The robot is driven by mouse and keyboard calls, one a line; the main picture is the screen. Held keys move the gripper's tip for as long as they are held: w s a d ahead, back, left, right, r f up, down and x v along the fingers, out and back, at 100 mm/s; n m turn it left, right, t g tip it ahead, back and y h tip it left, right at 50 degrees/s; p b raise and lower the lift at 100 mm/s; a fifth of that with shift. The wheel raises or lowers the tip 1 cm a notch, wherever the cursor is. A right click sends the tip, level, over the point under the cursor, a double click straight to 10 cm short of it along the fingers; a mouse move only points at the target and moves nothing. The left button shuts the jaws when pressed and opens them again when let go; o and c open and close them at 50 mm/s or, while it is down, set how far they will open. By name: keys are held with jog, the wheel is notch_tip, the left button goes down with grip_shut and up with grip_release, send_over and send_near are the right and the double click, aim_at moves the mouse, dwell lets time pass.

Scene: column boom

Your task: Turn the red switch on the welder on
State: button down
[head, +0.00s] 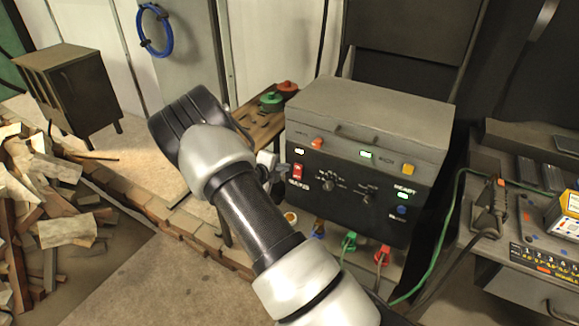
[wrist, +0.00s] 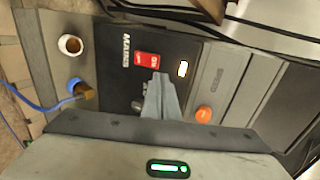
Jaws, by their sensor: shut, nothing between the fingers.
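The welder (head: 362,120) is a grey and black box with a front control panel. Its red switch (head: 297,171) is on the panel's left side, above the "MAINS" lettering. In the wrist view the red switch (wrist: 147,58) shows white lettering; I cannot tell which way it is tipped. My gripper (head: 272,167) is just left of the switch in the head view, partly hidden by my arm. In the wrist view the closed, empty fingertips of my gripper (wrist: 159,77) are close to the switch; I cannot tell whether they touch it.
A white lit indicator (wrist: 183,68) and an orange knob (wrist: 204,114) are near the fingers. Cable plugs (head: 350,240) stick out below the panel. A wooden table (head: 258,127) stands behind my wrist. A bench (head: 525,285) is at right.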

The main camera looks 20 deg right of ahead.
jog(key=a+r, duration=0.1)
jog(key=s+a+r, duration=0.2)
jog(key=shift+s+r, duration=0.25)
jog(key=shift+r, duration=0.1)
jog(key=s+r+m+g+y+p, duration=0.2)
jog(key=s+r+m, duration=0.7)
jog(key=r+m, duration=0.3)
jog(key=s+r+m+g+y+p, duration=0.1)
jog(key=s+r+m+g+p, duration=0.1)
jog(key=s+r+m, duration=0.85)
jog(key=s+a+r+m+t+y+p, duration=0.1)
jog(key=s+a+r+m+y, duration=0.2)
jog(key=s+a+r+m, duration=0.2)
jog(key=s+a+r+m+t+y+p, duration=0.1)
jog(key=s+a+r+m, duration=0.5)
jog(key=s+m, duration=0.6)
jog(key=a+m+y+p, duration=0.1)
jog(key=m+y, duration=0.1)
jog(key=m, duration=0.2)
jog(key=shift+a+r+y, duration=0.15)
jog(key=shift+r+y, duration=0.1)
jog(key=shift+y, duration=0.15)
jog(key=shift+s, duration=0.1)
